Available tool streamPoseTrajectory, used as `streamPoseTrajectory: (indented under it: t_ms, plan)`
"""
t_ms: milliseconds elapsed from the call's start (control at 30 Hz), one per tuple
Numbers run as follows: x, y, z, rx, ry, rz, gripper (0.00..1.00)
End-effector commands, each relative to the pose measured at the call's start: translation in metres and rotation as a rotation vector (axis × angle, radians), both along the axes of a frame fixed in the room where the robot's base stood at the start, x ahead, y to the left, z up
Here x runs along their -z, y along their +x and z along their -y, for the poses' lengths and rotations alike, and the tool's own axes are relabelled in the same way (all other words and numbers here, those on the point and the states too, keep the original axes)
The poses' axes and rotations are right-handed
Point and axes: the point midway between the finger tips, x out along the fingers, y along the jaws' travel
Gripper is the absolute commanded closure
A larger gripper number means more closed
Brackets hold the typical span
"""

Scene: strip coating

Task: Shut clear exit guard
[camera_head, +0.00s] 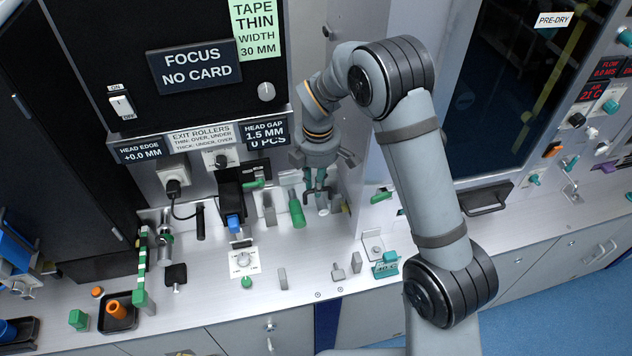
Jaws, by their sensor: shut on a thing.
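My gripper (317,190) reaches down at the exit end of the roller unit, just right of a green-handled lever (297,212). Its fingers are shut on a small part low on the unit, mostly hidden by the fingers. I cannot tell whether this part belongs to the clear exit guard. The guard's clear panel does not stand out against the pale metal, so I cannot make out its outline or its angle.
A black block with a blue part (235,222) and a white dial (241,262) stand left of my gripper. A dark pre-dry window (505,90) lies right. Some front bench is clear.

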Motion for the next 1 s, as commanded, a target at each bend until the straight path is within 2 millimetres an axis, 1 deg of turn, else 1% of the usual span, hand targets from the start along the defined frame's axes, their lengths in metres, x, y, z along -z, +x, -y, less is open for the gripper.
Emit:
streamPoseTrajectory:
  t_ms: [33, 133, 700, 767, 933, 967, 1000]
  plan:
    - [0.0, 0.0, 0.0, 0.0, 0.0, 0.0, 0.94]
    - [0.0, 0.0, 0.0, 0.0, 0.0, 0.0, 1.0]
    - [0.0, 0.0, 0.0, 0.0, 0.0, 0.0, 1.0]
    - [0.003, -0.001, 0.0, 0.0, 0.0, 0.0, 1.0]
    - [0.018, -0.008, 0.002, 0.0, 0.0, -0.002, 1.0]
    - [0.019, -0.009, 0.002, 0.001, 0.0, -0.002, 1.0]
    - [0.015, -0.008, 0.002, 0.001, 0.0, -0.002, 1.0]
